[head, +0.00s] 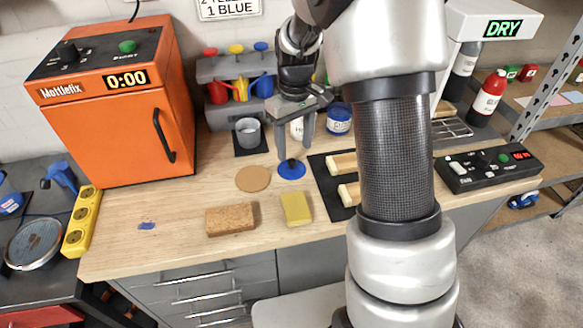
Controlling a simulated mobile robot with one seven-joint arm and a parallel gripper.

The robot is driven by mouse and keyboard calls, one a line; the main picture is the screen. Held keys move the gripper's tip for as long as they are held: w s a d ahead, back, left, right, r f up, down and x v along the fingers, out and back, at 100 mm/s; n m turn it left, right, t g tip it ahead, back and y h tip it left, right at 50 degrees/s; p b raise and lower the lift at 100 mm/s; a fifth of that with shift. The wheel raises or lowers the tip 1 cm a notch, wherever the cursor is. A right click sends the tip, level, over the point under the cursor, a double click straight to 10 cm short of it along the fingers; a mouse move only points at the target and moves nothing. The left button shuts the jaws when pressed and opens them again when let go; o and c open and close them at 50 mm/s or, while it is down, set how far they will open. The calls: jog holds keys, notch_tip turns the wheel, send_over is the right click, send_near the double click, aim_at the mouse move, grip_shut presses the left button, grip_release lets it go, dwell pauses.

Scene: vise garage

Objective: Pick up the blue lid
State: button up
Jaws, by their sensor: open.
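The blue lid (292,171) is a small round disc lying flat on the wooden workbench, right of a tan round disc. My gripper (294,146) points down over the lid. Its two fingers are apart, with nothing seen held between them. The left fingertip appears just above the lid's back edge; I cannot tell whether it touches.
Behind stand a grey cup (248,132), a white-and-blue jar (338,119) and a rack of coloured pitchers (241,90). The tan disc (253,179), brown block (231,219) and yellow sponge (296,208) lie nearby. A black mat (324,176) with wooden-handled pieces lies right.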

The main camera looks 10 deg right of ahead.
aim_at(292, 161)
jog(key=shift+w+a+f, duration=0.15)
jog(key=shift+f, duration=1.4)
jog(key=shift+w+a+f, duration=0.1)
jog(key=shift+a+f, duration=0.05)
jog(key=shift+f, duration=1.4)
jog(key=shift+c, duration=0.5)
jog(key=shift+s, duration=0.1)
jog(key=c, duration=1)
grip_shut()
